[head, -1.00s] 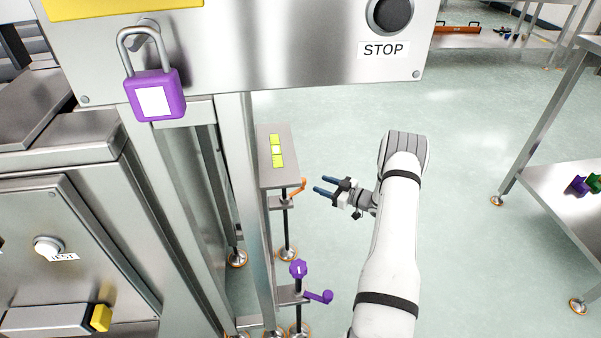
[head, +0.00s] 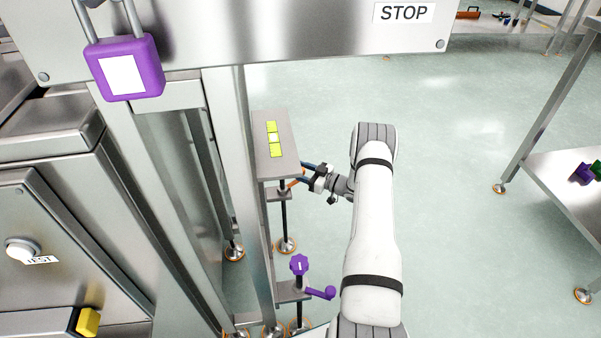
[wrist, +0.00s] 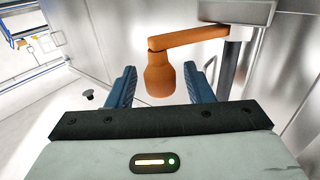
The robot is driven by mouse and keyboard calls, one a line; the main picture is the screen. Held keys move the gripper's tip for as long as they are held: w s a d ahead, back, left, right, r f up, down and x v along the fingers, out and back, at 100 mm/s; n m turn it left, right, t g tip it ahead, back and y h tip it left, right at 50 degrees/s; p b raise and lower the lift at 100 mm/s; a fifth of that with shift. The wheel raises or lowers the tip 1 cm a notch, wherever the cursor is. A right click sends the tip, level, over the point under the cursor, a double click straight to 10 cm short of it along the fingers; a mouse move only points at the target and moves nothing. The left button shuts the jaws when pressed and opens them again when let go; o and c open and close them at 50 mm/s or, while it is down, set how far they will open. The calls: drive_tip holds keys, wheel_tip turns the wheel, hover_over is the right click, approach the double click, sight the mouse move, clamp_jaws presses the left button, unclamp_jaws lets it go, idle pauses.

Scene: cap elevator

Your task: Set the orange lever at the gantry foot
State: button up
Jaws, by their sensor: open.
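The orange lever shows in the wrist view (wrist: 190,40) as a flat arm running from a dark vertical rod to a hanging knob (wrist: 160,80). The knob is between the two blue fingers of my gripper (wrist: 160,85), which are open with space on both sides of it. In the head view the orange lever (head: 294,184) sits low on the gantry foot, under a grey plate with a yellow-green level. My gripper (head: 303,173) reaches it from the right, and its fingertips are partly hidden behind the plate's edge.
A purple handle (head: 322,293) and purple knob (head: 299,265) are on a nearer foot. A purple padlock (head: 125,68) hangs from the panel above. A steel table (head: 560,165) stands at right. The floor between is clear.

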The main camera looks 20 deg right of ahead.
clamp_jaws()
idle(0.5)
drive_tip(key=shift+a, duration=0.1)
